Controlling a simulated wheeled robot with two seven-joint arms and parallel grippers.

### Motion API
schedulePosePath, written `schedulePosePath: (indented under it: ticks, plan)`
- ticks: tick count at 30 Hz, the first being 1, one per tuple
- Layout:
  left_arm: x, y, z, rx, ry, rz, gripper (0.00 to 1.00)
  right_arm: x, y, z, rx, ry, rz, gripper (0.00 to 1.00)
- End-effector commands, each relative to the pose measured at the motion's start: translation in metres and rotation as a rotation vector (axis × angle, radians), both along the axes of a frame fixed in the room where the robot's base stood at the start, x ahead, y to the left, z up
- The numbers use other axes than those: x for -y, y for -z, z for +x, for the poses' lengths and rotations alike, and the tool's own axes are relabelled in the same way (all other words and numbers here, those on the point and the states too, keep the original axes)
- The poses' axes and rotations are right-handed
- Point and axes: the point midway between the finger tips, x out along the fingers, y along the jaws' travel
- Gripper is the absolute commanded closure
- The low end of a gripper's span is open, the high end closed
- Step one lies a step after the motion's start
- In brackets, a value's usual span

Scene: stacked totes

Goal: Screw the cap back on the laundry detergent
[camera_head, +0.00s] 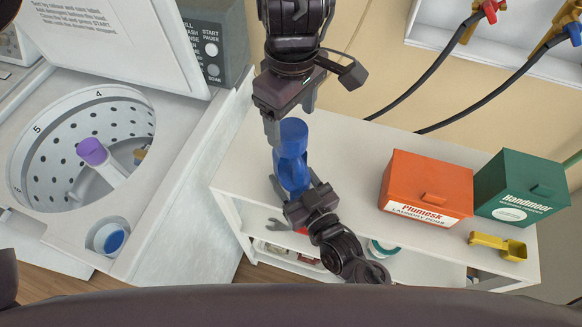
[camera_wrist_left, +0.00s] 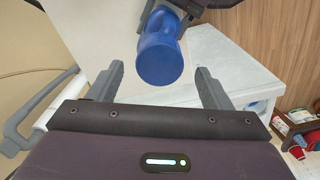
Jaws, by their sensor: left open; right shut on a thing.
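My right gripper (camera_head: 305,193) is shut on the lower part of the bottle. My left gripper (camera_head: 291,117) is open above and around the cap, its fingers on either side. In the left wrist view the round cap (camera_wrist_left: 158,63) shows between and just beyond the fingertips of the left gripper (camera_wrist_left: 160,75), with clear gaps to both fingers.
An orange box (camera_head: 425,180) and a green box (camera_head: 522,185) stand to the right, with a yellow scoop (camera_head: 497,243) in front. The open washer (camera_head: 180,165) is to the left, a blue-filled dispenser (camera_head: 110,238) at its corner. Hoses (camera_head: 430,75) hang behind.

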Motion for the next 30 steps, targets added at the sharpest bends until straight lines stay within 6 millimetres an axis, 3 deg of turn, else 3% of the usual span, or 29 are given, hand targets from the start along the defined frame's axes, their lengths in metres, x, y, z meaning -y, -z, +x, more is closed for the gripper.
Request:
schedulePosePath:
  ticks: [14,20,30]
  plan:
    - [0.000,-0.003,0.000,-0.001,-0.077,0.001,0.31,0.000,0.000,0.000,-0.001,0.000,0.000,1.00]
    - [0.000,-0.007,0.000,0.000,-0.412,0.001,0.31,0.000,0.000,0.000,-0.001,0.000,0.000,1.00]
    - [0.000,-0.017,0.001,0.001,-1.172,0.001,0.31,0.000,0.000,0.000,-0.001,0.000,0.000,1.00]
